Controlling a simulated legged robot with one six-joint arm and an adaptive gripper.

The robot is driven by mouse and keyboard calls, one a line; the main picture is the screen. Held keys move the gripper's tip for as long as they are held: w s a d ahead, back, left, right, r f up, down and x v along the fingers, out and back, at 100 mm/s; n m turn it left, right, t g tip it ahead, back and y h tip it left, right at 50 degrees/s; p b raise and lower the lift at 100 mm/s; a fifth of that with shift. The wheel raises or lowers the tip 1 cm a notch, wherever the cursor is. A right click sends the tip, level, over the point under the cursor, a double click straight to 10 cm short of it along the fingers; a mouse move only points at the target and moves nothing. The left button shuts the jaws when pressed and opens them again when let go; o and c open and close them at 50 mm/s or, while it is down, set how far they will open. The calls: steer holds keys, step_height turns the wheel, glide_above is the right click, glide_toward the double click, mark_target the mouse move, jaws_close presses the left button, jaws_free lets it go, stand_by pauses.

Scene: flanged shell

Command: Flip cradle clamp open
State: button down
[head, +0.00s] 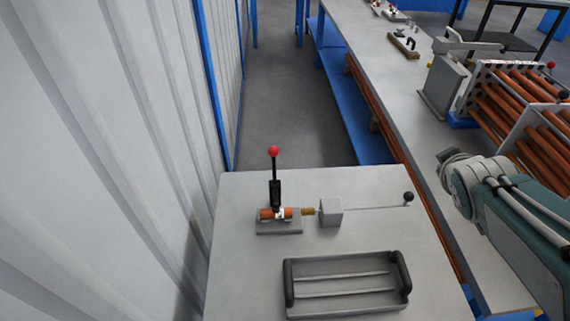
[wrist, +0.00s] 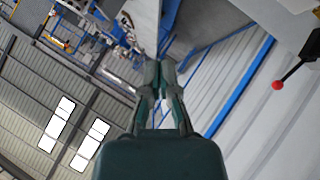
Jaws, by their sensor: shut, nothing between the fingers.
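The cradle clamp (head: 280,227) sits on the light grey table, with a short copper-coloured tube (head: 266,213) lying in it. Its black lever (head: 276,192) stands upright and ends in a red ball knob (head: 273,152). The red knob also shows at the right edge of the wrist view (wrist: 277,85), well apart from my fingers. My gripper (wrist: 160,66) is shut and empty, with its fingertips together in the wrist view. In the head view my arm is at the right, and the gripper's fingers cannot be made out.
A pale block (head: 331,211) stands right of the clamp, with a thin rod ending in a black knob (head: 408,197). A grey tray (head: 345,287) with black handles lies in front. A rack of copper tubes (head: 525,100) stands at right. A corrugated wall (head: 110,120) rises at left.

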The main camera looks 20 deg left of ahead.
steer(key=w+a+f+n+y, duration=0.3)
steer(key=w+a+n+y, duration=0.1)
steer(key=w+a+n, duration=0.15)
steer(key=w+a+f+n+y, duration=0.3)
steer(key=w+a+n+y, duration=0.1)
steer(key=a+n, duration=0.25)
steer(key=s+a+f+n+g+y, duration=0.5)
steer(key=a+f+n+g+y, duration=0.2)
steer(key=a, duration=0.5)
step_height(320, 180, down, 3)
steer(key=n+g, duration=0.1)
steer(key=n, duration=0.1)
steer(key=shift+a+n+g+y, duration=0.25)
steer(key=shift+n+g+y, duration=0.05)
steer(key=shift+n+y, duration=0.1)
steer(key=shift+s, duration=0.1)
steer(key=shift+w+d+f+x, duration=0.15)
steer(key=shift+w+x, duration=0.3)
steer(key=shift+x, duration=1.7)
steer(key=shift+w+d+f+x, duration=0.15)
steer(key=shift+w+x, duration=0.3)
steer(key=shift+x, duration=1.65)
steer(key=shift+w+d+f+x, duration=0.1)
steer(key=shift+w+f+x, duration=0.3)
steer(key=shift+x, duration=1.75)
